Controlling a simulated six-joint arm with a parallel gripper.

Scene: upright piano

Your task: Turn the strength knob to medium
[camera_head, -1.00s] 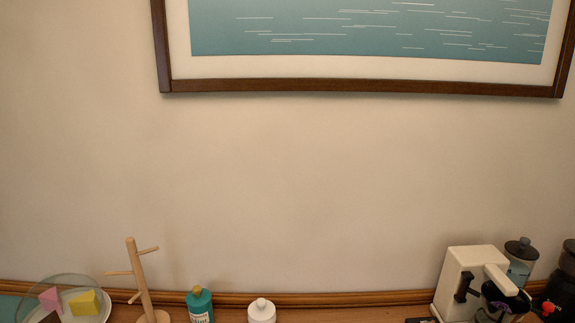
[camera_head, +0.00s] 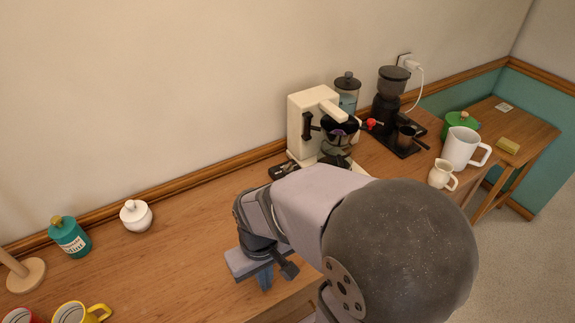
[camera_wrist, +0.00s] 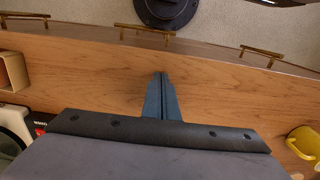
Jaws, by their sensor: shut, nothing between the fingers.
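A cream coffee machine (camera_head: 303,122) with dark side parts and a clear jar stands against the wall, right of centre in the head view. A black coffee grinder (camera_head: 388,98) stands to its right. A small red knob-like part (camera_head: 371,124) shows between them. I cannot tell which part is the strength knob or read any setting. My gripper (camera_head: 264,280) is over the front part of the wooden counter, left of and in front of the machine, apart from it. In the wrist view its blue fingers (camera_wrist: 162,98) are together and empty.
A white lidded pot (camera_head: 136,215) and a teal bottle (camera_head: 70,237) stand left on the counter (camera_head: 190,245). A yellow mug (camera_head: 80,313) is at the front left. The counter's middle is clear.

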